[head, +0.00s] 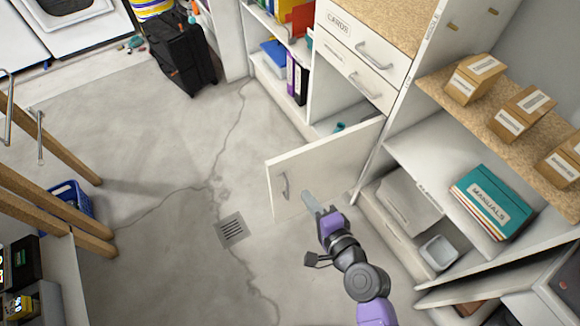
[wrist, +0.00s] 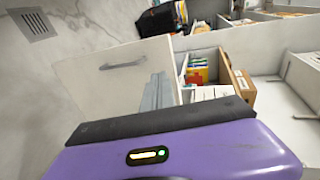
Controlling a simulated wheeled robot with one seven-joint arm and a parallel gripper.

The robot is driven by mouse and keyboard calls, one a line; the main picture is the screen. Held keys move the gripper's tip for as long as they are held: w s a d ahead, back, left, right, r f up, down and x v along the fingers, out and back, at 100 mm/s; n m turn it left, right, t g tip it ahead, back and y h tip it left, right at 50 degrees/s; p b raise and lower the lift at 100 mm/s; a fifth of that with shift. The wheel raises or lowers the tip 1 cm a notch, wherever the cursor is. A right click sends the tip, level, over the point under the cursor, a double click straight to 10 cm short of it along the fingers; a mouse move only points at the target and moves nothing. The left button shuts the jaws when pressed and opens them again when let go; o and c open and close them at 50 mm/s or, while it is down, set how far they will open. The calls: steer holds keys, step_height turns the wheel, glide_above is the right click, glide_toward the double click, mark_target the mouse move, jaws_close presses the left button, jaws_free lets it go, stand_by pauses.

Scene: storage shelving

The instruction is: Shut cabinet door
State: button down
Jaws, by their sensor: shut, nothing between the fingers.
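The white cabinet door (head: 325,165) stands open in the head view, swung out from the low cabinet (head: 345,95) below two drawers. Its handle (head: 285,185) is near its free left edge. In the wrist view the door (wrist: 110,75) is at left centre, with its handle (wrist: 122,64) near the top. My gripper (head: 311,201) is shut and empty, low by the door's lower edge in the head view. Its grey fingers (wrist: 158,92) overlap the door's right part in the wrist view. I cannot tell whether they touch it.
Open shelves with boxes (head: 473,78) and teal manuals (head: 492,200) stand to the right of my arm. A black suitcase (head: 182,55) stands at the back. The floor left of the door is clear around a drain grate (head: 231,230). A blue basket (head: 68,202) is far left.

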mark_target(284, 163)
steer(key=x, duration=0.4)
steer(key=r+x, duration=0.1)
steer(key=x, duration=0.6)
steer(key=shift+w+a, duration=0.3)
steer(key=shift+w, duration=0.15)
